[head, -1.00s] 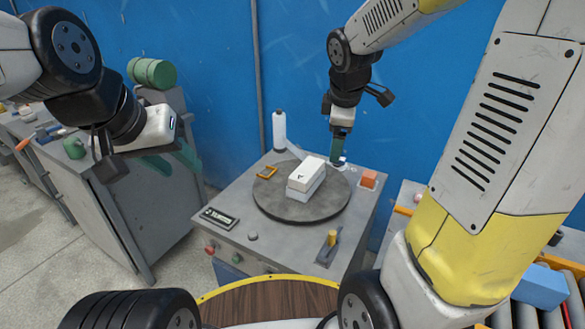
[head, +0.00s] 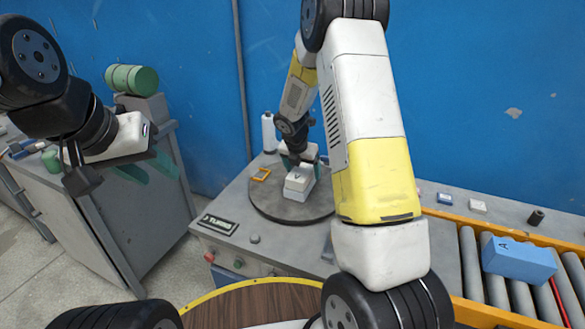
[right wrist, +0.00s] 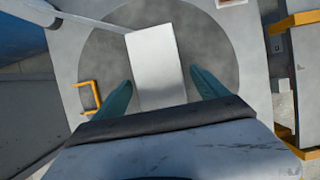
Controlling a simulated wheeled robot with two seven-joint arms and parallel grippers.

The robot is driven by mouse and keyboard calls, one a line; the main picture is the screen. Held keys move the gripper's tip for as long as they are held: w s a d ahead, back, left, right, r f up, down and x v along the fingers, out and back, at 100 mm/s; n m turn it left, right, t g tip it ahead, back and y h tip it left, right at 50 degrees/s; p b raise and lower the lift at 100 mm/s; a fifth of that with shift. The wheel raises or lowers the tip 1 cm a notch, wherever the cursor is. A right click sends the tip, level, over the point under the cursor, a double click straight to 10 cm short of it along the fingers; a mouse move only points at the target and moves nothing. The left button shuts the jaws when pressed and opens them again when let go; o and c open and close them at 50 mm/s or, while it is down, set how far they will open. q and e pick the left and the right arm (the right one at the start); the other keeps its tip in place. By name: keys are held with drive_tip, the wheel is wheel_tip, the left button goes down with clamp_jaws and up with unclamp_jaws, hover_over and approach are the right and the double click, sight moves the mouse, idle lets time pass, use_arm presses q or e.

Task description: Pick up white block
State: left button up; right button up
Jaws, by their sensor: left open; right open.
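The white block (head: 297,183) lies on the round dark turntable (head: 268,204). In the right wrist view the white block (right wrist: 156,58) extends between the two teal fingers of the open right gripper (right wrist: 162,92), with a gap on each side. My left gripper (head: 149,168) is open and empty, in the air at the left, away from the block.
A white bottle (head: 268,132) stands behind the turntable. An orange frame (head: 261,175) lies at its left edge, also in the right wrist view (right wrist: 91,98). A display plate (head: 214,224) is at the front left. A roller conveyor with a blue block (head: 519,261) is at the right.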

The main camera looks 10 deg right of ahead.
drive_tip(key=x, duration=0.3)
drive_tip(key=shift+w+f, duration=0.15)
drive_tip(key=shift+c, duration=0.2)
clamp_jaws()
